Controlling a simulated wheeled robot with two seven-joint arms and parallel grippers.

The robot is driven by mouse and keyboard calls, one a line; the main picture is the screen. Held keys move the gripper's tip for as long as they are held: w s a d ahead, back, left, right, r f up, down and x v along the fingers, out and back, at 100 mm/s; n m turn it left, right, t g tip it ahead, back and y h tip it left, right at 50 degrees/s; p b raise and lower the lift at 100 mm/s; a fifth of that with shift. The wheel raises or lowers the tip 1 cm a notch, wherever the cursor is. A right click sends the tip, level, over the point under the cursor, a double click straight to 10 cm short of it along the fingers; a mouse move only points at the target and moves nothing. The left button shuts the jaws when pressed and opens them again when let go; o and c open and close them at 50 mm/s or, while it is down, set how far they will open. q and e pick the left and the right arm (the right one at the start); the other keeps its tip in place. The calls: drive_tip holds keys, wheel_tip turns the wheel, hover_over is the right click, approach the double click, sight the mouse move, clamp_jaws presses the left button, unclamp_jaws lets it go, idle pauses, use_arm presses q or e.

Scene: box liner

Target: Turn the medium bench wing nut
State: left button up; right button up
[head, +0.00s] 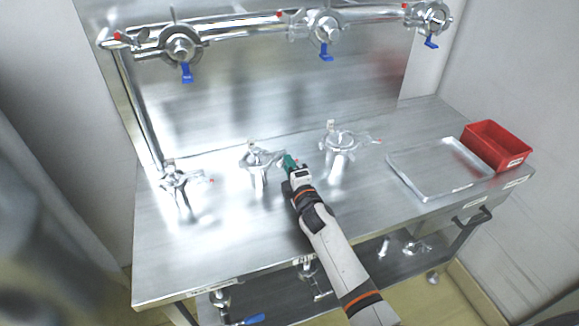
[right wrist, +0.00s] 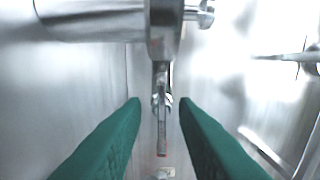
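Three metal clamp fittings stand on the steel bench: a left one (head: 176,181), a middle one (head: 258,160) and a right one (head: 338,140). My right gripper (head: 287,160) is at the right side of the middle fitting, its green fingers pointing towards it. In the right wrist view the two green fingers (right wrist: 160,100) are apart, with a thin upright metal wing, seemingly the wing nut (right wrist: 161,125), in the gap between them. I see clear space on both sides of it. The fitting's metal body (right wrist: 110,20) is just beyond. My left gripper is not in view.
A clear shallow tray (head: 440,188) and a red bin (head: 495,146) are at the bench's right end. Above the back panel runs a pipe (head: 240,30) with blue-handled valves (head: 187,72). The front left of the bench (head: 200,255) is bare.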

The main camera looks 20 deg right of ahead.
drive_tip(key=s+b, duration=0.1)
drive_tip(key=s, duration=1.1)
drive_tip(key=shift+d, duration=0.2)
drive_tip(key=shift+f, duration=0.1)
